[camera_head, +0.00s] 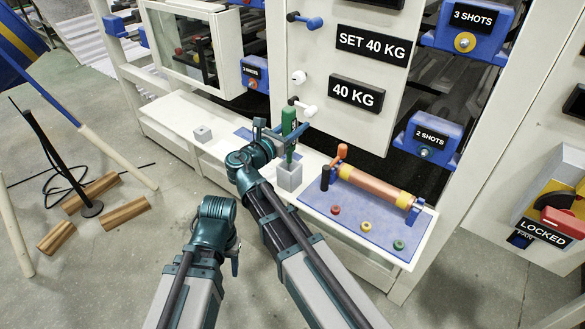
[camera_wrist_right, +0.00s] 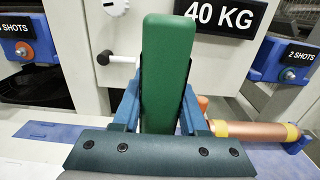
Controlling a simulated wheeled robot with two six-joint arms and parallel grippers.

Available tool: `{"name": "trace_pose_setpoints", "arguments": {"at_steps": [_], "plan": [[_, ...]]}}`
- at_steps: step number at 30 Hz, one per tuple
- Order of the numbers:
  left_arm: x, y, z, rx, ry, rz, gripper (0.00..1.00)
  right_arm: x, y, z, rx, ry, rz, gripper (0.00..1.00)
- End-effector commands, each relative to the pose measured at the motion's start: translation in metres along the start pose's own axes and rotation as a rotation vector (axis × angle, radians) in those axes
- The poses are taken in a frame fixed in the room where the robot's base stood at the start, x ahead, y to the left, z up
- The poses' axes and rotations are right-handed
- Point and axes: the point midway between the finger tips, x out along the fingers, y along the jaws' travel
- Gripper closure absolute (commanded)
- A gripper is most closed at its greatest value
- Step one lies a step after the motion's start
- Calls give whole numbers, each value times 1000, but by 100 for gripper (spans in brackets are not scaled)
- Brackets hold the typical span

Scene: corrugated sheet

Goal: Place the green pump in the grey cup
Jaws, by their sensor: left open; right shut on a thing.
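The green pump (camera_head: 290,121) stands upright between the fingers of my right gripper (camera_head: 284,136). In the right wrist view the green pump (camera_wrist_right: 166,70) fills the middle, with the blue fingers of my right gripper (camera_wrist_right: 160,112) shut on its two sides. The grey cup (camera_head: 289,179) is a square block on the white ledge, directly below the pump. The pump's thin lower end reaches the cup's top in the head view; I cannot tell whether it is inside. My left gripper (camera_head: 234,260) is open, low and left of the cup, away from it.
A small grey block (camera_head: 203,134) sits on the ledge (camera_head: 222,150) to the left. Right of the cup, a blue board (camera_head: 345,212) carries a copper cylinder (camera_head: 374,186) and coloured knobs. A white panel (camera_head: 345,60) with a white-handled lever (camera_head: 304,108) rises behind the pump.

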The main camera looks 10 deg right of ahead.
Motion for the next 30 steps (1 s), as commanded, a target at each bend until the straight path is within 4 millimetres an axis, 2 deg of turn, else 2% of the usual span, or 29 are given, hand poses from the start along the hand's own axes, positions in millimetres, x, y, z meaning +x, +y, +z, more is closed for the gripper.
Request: {"name": "trace_pose_setpoints", "arguments": {"at_steps": [1, 9, 19, 27, 30], "plan": [[11, 1, -1, 0, 0, 0, 50, 0, 0, -11, 0, -1, -1, 100], [52, 5, -3, 0, 0, -2, 50, 0, 0, -52, 1, -1, -1, 100], [60, 5, -4, 1, 0, -5, 50, 0, 0, -60, 2, -1, -1, 100], [91, 7, -6, 3, 1, -9, 50, 0, 0, -92, 2, -1, -1, 100], [95, 7, -6, 3, 1, -11, 50, 0, 0, -96, 2, -1, -1, 100]]}}
